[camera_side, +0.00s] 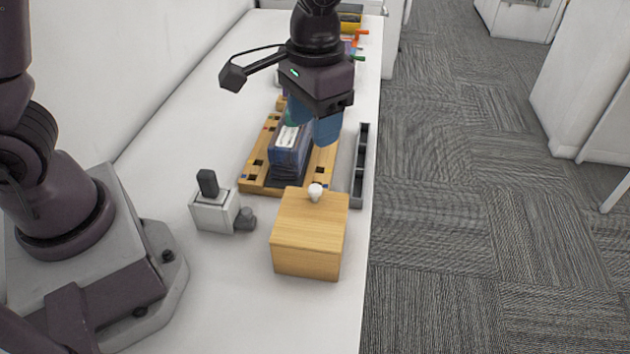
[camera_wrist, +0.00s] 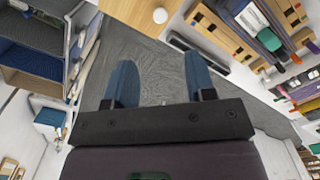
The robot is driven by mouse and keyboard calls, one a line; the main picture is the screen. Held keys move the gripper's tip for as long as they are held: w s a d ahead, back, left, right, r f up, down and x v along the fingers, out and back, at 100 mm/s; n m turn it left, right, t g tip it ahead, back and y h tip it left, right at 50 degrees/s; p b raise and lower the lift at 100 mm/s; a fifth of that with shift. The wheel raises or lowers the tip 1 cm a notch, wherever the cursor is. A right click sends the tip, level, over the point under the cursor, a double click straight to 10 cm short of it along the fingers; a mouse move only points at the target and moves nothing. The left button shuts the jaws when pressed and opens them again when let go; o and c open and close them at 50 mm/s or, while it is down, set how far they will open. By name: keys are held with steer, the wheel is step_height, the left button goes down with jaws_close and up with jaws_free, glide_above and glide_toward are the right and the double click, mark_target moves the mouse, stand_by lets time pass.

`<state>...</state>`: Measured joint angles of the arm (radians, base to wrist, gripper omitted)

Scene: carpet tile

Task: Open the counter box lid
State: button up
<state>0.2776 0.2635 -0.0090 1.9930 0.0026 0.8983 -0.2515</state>
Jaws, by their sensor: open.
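The counter box is a light wooden box (camera_side: 308,252) on the white counter, near its right edge in the side view. Its lid (camera_side: 305,218) lies flat and closed on top, with a round white knob (camera_side: 315,192) near the far edge. Part of the box (camera_wrist: 135,8) shows at the top of the wrist view with its white knob (camera_wrist: 160,15). My gripper (camera_side: 312,130) is behind and above the box in the side view, over the wooden rack. Its blue fingers are apart and empty in the wrist view (camera_wrist: 161,80), clear of the knob.
A wooden rack (camera_side: 255,178) holding a dark blue block (camera_side: 290,160) stands behind the box. A grey narrow tray (camera_side: 357,185) lies along the counter edge. A white device with a black lever (camera_side: 212,210) stands left of the box. Counter in front of it is clear.

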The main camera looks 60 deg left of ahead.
mark_target(315, 188)
step_height(315, 188, down, 13)
steer(key=shift+w+r, duration=0.1)
steer(key=shift+r, duration=0.1)
stand_by(0.3)
jaws_close()
